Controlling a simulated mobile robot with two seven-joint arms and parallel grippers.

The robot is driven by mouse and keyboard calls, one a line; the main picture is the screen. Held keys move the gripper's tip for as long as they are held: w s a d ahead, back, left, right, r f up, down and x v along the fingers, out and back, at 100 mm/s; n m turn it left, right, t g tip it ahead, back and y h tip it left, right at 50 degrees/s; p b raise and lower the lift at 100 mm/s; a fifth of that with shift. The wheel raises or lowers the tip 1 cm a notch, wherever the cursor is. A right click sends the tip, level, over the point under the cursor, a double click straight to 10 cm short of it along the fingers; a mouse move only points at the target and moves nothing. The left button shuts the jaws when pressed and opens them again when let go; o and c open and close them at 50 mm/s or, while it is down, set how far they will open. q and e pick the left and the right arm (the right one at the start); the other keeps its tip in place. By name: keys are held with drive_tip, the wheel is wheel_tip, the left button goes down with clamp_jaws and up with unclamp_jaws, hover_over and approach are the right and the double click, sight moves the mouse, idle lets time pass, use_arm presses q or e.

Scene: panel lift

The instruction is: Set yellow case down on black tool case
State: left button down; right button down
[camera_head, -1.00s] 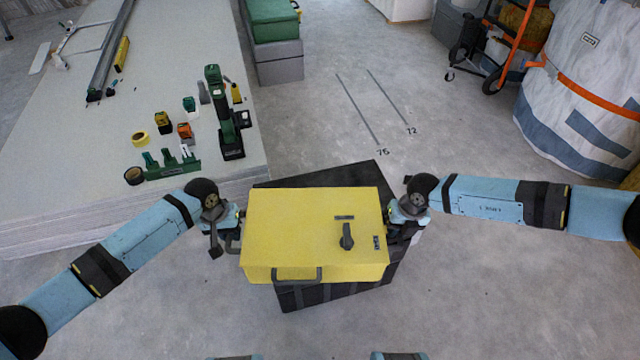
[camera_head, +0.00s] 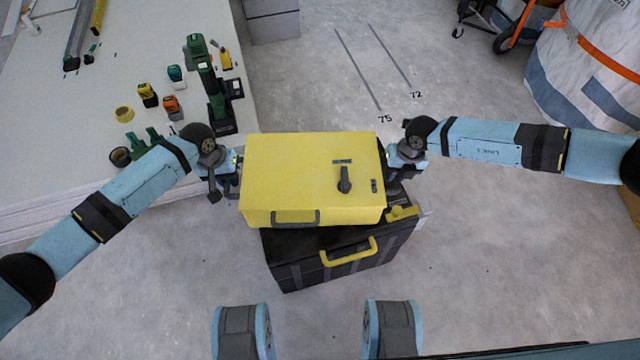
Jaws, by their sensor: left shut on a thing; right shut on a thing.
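The yellow case (camera_head: 300,175) is held level between my two grippers, with its grey handle facing me. My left gripper (camera_head: 232,180) is shut on its left side. My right gripper (camera_head: 393,170) is shut on its right side. The black tool case (camera_head: 310,264), with a yellow handle and a yellow latch, stands on the floor under and partly in front of the yellow case. It is turned at an angle to it. The yellow case hides most of its top. I cannot tell whether the two cases touch.
A stack of white panels (camera_head: 60,140) at the left carries tools, including a green and black drill (camera_head: 215,100). Grey boxes (camera_head: 272,20) stand at the top. A large white bag (camera_head: 590,70) stands at the right. Concrete floor is free around the black case.

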use_arm(q)
drive_tip(key=shift+f, duration=0.15)
use_arm(e)
drive_tip(key=shift+f, duration=0.2)
